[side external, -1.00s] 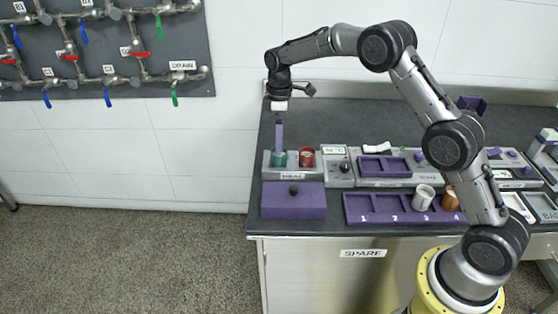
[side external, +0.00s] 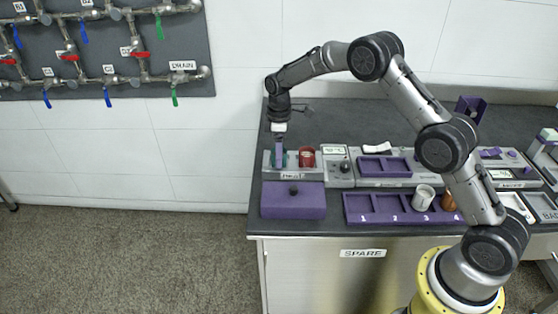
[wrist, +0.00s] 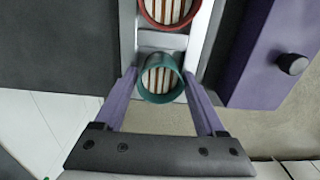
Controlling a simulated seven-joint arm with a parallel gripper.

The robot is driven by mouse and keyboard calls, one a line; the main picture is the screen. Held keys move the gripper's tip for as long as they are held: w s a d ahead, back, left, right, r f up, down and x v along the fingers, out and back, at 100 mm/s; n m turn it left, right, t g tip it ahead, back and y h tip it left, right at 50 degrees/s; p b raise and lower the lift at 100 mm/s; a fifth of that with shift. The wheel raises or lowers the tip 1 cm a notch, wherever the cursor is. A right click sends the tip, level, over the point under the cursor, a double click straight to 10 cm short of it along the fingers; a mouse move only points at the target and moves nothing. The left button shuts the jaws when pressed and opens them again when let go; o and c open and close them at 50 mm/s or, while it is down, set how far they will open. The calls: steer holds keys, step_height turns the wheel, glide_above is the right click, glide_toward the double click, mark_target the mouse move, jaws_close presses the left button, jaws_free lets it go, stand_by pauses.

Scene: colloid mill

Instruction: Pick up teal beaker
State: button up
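The teal beaker (wrist: 160,97) stands in the left recess of the grey heater block (side external: 292,172), with striped contents or slats visible through its mouth. My gripper (wrist: 161,74) points down at it, its two purple fingers on either side of the beaker. The fingers look open, with narrow gaps between them and the beaker wall. In the side view my gripper (side external: 279,152) is low over the block, and its fingers hide part of the teal beaker (side external: 285,159).
A red beaker (side external: 307,157) stands close beside the teal one in the same block. A purple box with a black knob (side external: 293,203) lies in front. A purple numbered rack (side external: 372,211) holds a white cup (side external: 424,197) and a copper cup (side external: 449,200). The dark counter (side external: 340,116) behind is clear.

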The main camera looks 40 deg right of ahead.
steer(key=c, duration=1)
steer(key=shift+c, duration=0.2)
steer(key=shift+r, duration=0.15)
